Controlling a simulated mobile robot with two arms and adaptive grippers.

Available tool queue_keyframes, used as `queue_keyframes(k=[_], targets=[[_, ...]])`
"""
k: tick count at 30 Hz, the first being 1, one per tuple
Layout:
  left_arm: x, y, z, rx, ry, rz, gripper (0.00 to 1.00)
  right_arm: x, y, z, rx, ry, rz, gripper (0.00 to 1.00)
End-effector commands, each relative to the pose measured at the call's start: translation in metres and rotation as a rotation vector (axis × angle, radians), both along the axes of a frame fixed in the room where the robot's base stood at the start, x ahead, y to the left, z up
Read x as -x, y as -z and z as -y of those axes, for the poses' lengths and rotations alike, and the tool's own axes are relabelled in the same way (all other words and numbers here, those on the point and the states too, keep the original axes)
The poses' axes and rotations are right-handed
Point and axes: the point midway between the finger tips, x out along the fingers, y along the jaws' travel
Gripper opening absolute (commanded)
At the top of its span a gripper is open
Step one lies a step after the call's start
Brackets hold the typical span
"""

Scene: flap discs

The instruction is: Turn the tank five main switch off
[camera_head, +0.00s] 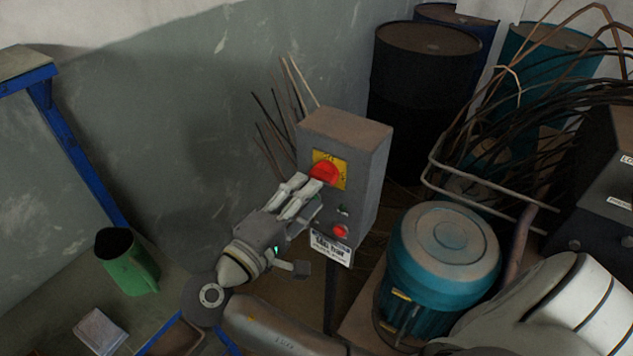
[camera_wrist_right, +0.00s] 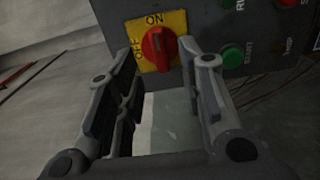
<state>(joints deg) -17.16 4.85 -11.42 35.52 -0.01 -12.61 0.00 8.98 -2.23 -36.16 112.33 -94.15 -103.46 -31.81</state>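The main switch is a red rotary knob (camera_head: 325,171) on a yellow plate (camera_head: 343,175), on the front of a grey control box (camera_head: 351,135). In the right wrist view the knob (camera_wrist_right: 158,48) shows with ON above it and OFF to its left; its grip looks roughly upright, towards ON. My right gripper (camera_head: 304,186) is at the knob in the head view. In the right wrist view its fingers (camera_wrist_right: 166,62) are apart, with the knob beyond and between their tips. I cannot tell if they touch it. My left gripper is out of view.
Below the knob are a green button (camera_head: 343,209), a red button (camera_head: 340,230) and a white label (camera_head: 331,248). A teal motor (camera_head: 442,260) stands to the right. Dark drums (camera_head: 420,90) and loose cables are behind. A green container (camera_head: 127,262) is at the left.

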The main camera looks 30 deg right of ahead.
Motion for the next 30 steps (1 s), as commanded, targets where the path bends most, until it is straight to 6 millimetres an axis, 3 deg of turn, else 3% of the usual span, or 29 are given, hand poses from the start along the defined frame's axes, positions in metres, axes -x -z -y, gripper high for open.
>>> queue_keyframes(k=[3, 9, 20, 28, 30], targets=[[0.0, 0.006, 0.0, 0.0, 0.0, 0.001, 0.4, -0.008, 0.001, 0.021, 0.003, 0.002, 0.002, 0.36], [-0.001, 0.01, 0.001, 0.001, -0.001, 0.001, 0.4, -0.017, 0.001, 0.041, 0.002, -0.001, 0.001, 0.36], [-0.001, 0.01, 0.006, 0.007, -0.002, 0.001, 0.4, -0.02, 0.0, 0.046, 0.0, -0.001, -0.001, 0.36], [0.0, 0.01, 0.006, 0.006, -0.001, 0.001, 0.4, -0.019, 0.0, 0.046, -0.001, -0.001, -0.001, 0.02], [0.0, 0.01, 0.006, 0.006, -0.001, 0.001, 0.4, -0.019, 0.0, 0.046, -0.001, -0.001, -0.001, 0.0]])
